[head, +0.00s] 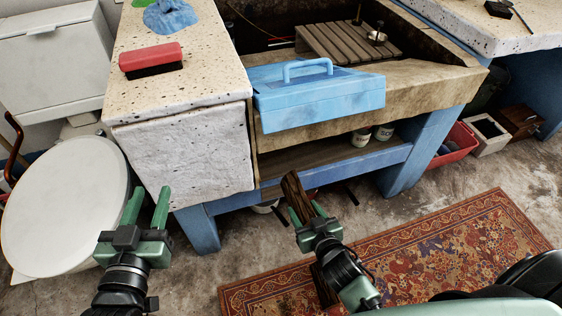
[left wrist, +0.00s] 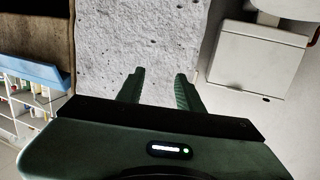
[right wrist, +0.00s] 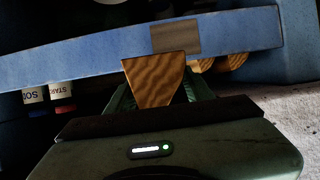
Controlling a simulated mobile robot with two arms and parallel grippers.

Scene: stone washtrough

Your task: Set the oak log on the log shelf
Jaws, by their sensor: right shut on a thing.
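The oak log (head: 293,188) is a dark brown split piece held in my right gripper (head: 306,212), just in front of the blue lower beam. In the right wrist view its wedge-shaped, grained end (right wrist: 155,80) sticks out between the jaws. A brown wooden shelf (head: 305,157) lies under the trough behind the beam; I cannot tell whether it is the log shelf. Round wood ends (right wrist: 237,61) show just below the beam in the right wrist view. My left gripper (head: 147,205) is open and empty before the white stone block, also in the left wrist view (left wrist: 158,85).
The blue beam (right wrist: 100,52) and blue leg (head: 415,150) bound the under-trough space. A blue toolbox (head: 320,98) sits on the trough edge. A patterned rug (head: 430,250) covers the floor. A white round lid (head: 65,205) is at left.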

